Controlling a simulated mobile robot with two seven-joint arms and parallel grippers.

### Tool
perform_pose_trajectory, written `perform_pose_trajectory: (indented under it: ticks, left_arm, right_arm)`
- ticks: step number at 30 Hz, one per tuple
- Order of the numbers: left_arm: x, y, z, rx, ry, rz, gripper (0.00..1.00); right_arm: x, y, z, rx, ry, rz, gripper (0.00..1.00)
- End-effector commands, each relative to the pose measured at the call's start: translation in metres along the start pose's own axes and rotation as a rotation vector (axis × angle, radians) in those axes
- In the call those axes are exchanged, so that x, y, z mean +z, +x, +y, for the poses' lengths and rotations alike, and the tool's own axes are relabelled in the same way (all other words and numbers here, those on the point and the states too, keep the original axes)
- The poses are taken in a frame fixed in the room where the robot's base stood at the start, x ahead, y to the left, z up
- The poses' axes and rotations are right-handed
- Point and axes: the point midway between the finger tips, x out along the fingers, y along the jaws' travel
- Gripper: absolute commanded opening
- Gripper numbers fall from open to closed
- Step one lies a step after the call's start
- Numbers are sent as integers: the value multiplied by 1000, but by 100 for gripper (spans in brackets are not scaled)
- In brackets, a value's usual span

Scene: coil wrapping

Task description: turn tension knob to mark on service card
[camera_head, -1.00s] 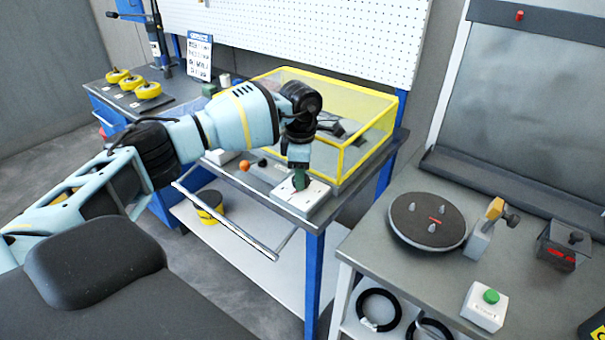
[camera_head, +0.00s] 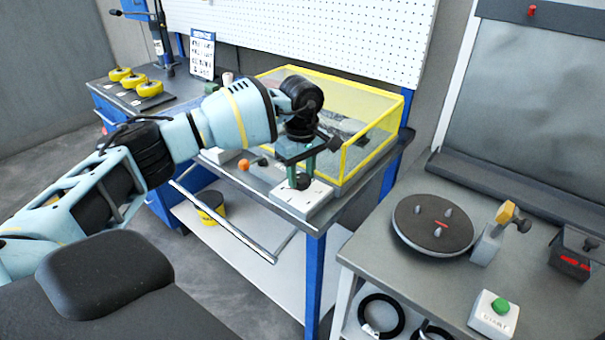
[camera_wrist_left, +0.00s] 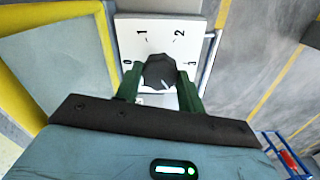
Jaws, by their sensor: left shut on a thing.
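The tension knob (camera_wrist_left: 158,72) is dark and sits on a white dial plate (camera_wrist_left: 160,27) marked 0, 1, 2 and 3. In the head view the plate (camera_head: 318,199) lies at the front corner of the bench. My left gripper (camera_wrist_left: 160,78) is shut on the knob, one green finger on each side. It also shows in the head view (camera_head: 301,178), pointing down. A short pale line shows on the knob's lower right in the wrist view. The service card (camera_head: 201,55) stands at the back of the bench, its marks too small to read. My right gripper is out of view.
A yellow-framed guard box (camera_head: 375,140) stands just behind the plate. An orange ball-shaped knob (camera_head: 244,164) is to its left, above a front rail (camera_head: 225,222). At right, another bench holds a round turntable (camera_head: 432,222) and a green start button (camera_head: 501,306).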

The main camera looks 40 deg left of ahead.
Motion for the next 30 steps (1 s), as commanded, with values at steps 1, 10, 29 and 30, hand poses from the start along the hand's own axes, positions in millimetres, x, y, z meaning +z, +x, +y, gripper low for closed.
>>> perform_pose_trajectory:
  ticks: [1,10,29,30]
  left_arm:
    - [0,2,-1,-4,14,1,16]
    - [0,1,-1,-3,57,1,16]
    - [0,0,0,-1,56,1,61]
    - [0,0,0,-1,56,1,61]
  right_arm:
    - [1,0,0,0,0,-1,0]
    - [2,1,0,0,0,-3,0]
    - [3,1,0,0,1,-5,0]
    - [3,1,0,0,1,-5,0]
